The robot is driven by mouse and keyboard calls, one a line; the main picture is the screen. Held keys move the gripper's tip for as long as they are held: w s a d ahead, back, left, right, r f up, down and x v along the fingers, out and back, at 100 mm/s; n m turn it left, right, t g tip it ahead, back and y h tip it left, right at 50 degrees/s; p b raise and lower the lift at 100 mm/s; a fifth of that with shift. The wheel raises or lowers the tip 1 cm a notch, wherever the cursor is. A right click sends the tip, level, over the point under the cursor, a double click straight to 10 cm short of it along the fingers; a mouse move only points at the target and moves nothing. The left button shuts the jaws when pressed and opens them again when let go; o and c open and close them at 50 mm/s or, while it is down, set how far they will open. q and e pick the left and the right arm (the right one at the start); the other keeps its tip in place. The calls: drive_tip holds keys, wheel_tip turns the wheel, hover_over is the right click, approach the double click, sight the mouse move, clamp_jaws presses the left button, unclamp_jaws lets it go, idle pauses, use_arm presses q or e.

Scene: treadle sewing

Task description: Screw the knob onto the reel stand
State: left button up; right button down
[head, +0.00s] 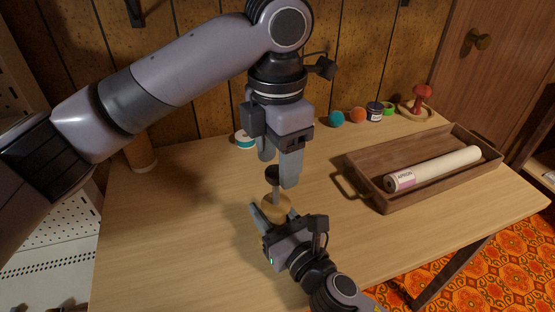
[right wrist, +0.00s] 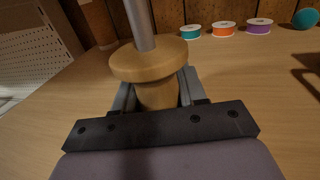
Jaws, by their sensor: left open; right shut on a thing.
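The reel stand has a round wooden base (head: 276,207) and an upright metal rod (head: 276,193); both show in the right wrist view, the base (right wrist: 150,61) and the rod (right wrist: 139,22). My right gripper (head: 275,217) is shut on the narrower wooden part below the disc. A dark knob (head: 272,172) is at the top of the rod; whether it is threaded on or only resting there, I cannot tell. My left gripper (head: 277,168) is open and points down, its fingers around or just beside the knob. The knob is out of the right wrist view.
A wooden tray (head: 366,185) holding a pale roll (head: 440,168) labelled APRON stands to the right. Spools, yarn balls (head: 336,119), a jar (head: 374,111) and a red object (head: 420,95) line the back. A brown cylinder (head: 140,155) stands at the back left. The table's left front is clear.

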use_arm(q)
wheel_tip(320, 180, up, 4)
drive_tip(key=shift+f, duration=0.25)
drive_tip(key=shift+c, duration=0.3)
